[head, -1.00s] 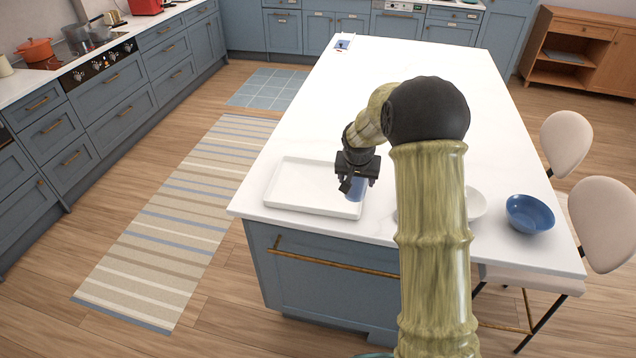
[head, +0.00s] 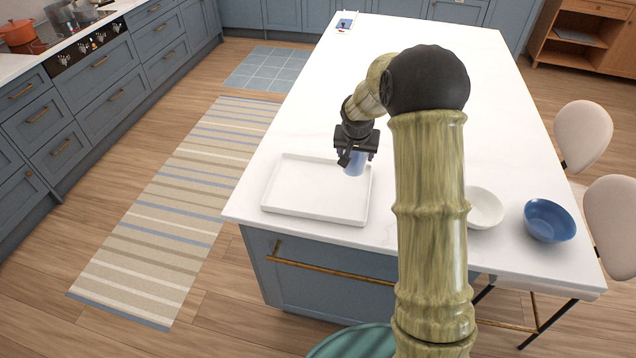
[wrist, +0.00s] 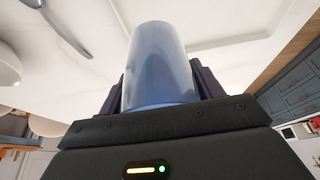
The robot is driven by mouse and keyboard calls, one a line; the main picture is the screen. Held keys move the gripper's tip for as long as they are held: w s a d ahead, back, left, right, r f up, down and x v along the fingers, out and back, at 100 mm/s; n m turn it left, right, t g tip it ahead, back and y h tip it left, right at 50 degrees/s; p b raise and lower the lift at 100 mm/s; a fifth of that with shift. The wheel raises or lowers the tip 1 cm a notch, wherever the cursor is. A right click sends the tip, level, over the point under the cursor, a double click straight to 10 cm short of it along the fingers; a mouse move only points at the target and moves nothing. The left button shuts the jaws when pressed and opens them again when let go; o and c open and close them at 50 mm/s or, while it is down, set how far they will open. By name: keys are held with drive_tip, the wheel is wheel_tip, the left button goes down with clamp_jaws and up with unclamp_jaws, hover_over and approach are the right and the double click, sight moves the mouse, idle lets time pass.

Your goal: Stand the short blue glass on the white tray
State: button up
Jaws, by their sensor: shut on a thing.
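The short blue glass (head: 354,164) is held upright between the fingers of my gripper (head: 357,152), which is shut on it. The glass also fills the middle of the wrist view (wrist: 160,65), with a dark finger on either side. The white tray (head: 310,218) lies near the front left corner of the island. In the head view the glass overlaps the tray's back right corner. It appears to be held above the surface; the exact gap cannot be told. Part of a pale raised edge, likely the tray's, shows behind the glass in the wrist view.
A white bowl (head: 486,207) and a blue bowl (head: 549,220) stand right of my arm on the white island top (head: 420,60). A grey utensil (wrist: 62,28) shows in the wrist view. Two pale stools (head: 583,135) stand at the right. The tray's middle is bare.

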drive_tip(key=shift+s+d, duration=0.15)
drive_tip(key=shift+s, duration=0.05)
drive_tip(key=shift+f, duration=0.3)
drive_tip(key=p, duration=0.1)
hover_over(352, 191)
drive_tip(key=shift+f, duration=2.75)
drive_tip(key=shift+f+p, duration=0.6)
drive_tip(key=shift+f, duration=1.3)
drive_tip(key=shift+f, duration=0.1)
drive_tip(key=o, duration=1.2)
drive_tip(key=shift+o, duration=0.2)
